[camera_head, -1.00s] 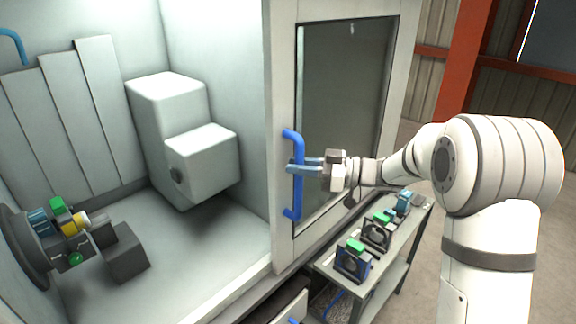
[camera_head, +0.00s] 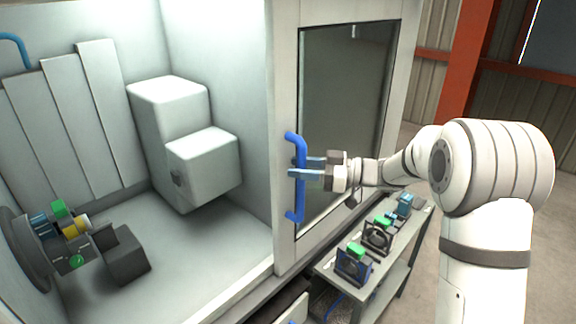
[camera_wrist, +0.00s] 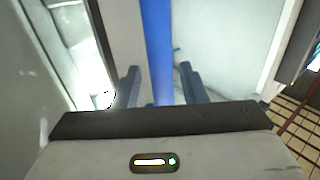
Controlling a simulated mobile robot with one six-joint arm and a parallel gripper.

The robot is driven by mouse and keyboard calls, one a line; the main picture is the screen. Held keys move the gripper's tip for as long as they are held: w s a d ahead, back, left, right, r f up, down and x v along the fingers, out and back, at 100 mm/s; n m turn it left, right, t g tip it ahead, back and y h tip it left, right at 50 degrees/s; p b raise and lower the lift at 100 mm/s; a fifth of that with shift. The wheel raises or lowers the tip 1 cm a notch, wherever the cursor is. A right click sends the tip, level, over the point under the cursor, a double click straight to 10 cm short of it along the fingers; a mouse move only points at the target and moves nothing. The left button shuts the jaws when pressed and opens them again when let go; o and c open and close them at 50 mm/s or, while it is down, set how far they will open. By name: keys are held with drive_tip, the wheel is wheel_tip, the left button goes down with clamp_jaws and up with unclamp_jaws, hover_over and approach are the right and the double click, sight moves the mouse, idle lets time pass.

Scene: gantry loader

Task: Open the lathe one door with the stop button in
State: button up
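The lathe door (camera_head: 284,100) is a pale framed panel with a dark window, and stands slid to the right. The lathe interior (camera_head: 200,240) is open to view on the left. The door has an upright blue handle (camera_head: 299,200), also seen in the wrist view (camera_wrist: 158,40). My gripper (camera_head: 298,167) is at the middle of the handle. In the wrist view its two dark fingers (camera_wrist: 160,84) stand apart on either side of the handle, with gaps showing. I cannot make out a stop button in either view.
Inside the lathe are a chuck (camera_head: 22,250) at the left with a part in it and a white block-shaped unit (camera_head: 170,110). A grey cart (camera_head: 345,285) with several small fixtures stands below my arm. A red post (camera_head: 465,60) rises behind.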

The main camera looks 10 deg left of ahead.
drive_tip(key=shift+f, duration=0.1)
drive_tip(key=d+b, duration=0.2)
drive_tip(key=d, duration=0.5)
drive_tip(key=shift+w+d, duration=0.25)
drive_tip(key=shift+d, duration=0.15)
